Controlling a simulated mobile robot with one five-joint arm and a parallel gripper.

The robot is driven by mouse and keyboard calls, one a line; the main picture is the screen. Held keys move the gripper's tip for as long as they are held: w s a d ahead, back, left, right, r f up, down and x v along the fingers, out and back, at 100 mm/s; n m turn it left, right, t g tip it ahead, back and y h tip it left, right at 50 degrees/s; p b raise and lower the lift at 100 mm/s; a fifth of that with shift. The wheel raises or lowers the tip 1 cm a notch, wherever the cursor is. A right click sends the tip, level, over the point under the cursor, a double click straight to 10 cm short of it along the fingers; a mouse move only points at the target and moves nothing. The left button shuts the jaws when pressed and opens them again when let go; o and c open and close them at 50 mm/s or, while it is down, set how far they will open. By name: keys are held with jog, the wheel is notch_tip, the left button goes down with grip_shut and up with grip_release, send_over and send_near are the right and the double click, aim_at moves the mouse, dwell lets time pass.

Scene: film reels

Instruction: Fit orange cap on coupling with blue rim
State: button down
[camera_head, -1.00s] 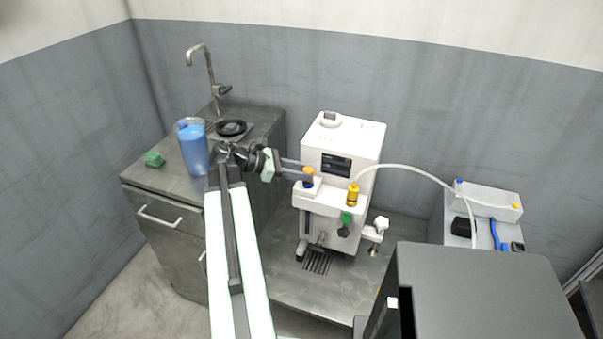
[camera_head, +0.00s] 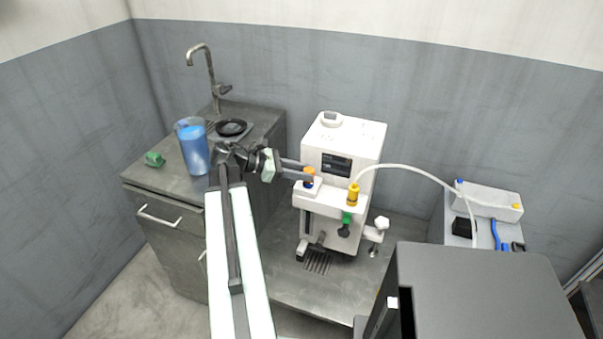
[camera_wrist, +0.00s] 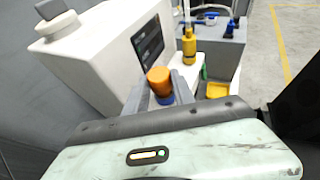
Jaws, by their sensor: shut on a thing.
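The orange cap (camera_wrist: 159,77) is between the two fingers of my gripper (camera_wrist: 160,92) in the wrist view. The coupling with the blue rim (camera_wrist: 165,99) shows directly below the cap, partly hidden by the fingers. In the head view, the orange cap (camera_head: 309,171) appears over the blue-rimmed coupling (camera_head: 308,182) on the white machine's front ledge. My gripper (camera_head: 306,172) reaches in from the left and is shut on the cap. The cap looks upright and in line with the coupling. I cannot tell whether it is fully seated.
The white machine (camera_head: 343,143) stands behind. A yellow fitting (camera_head: 353,194) with a pale hose (camera_head: 410,172) is right of the coupling. A blue jug (camera_head: 194,150) and a green object (camera_head: 154,159) stand on the sink counter (camera_head: 160,180). A dark box (camera_head: 480,290) fills the lower right.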

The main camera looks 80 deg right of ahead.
jog(key=shift+f+b, duration=0.5)
jog(key=shift+f, duration=0.05)
jog(key=c, duration=1.3)
grip_release()
jog(key=shift+c, duration=0.2)
jog(key=shift+w+a+r+p, duration=0.15)
jog(key=shift+w+r+p, duration=0.2)
jog(key=shift+w, duration=0.1)
jog(key=p+v, duration=0.3)
jog(key=v, duration=0.7)
jog(key=shift+p, duration=0.35)
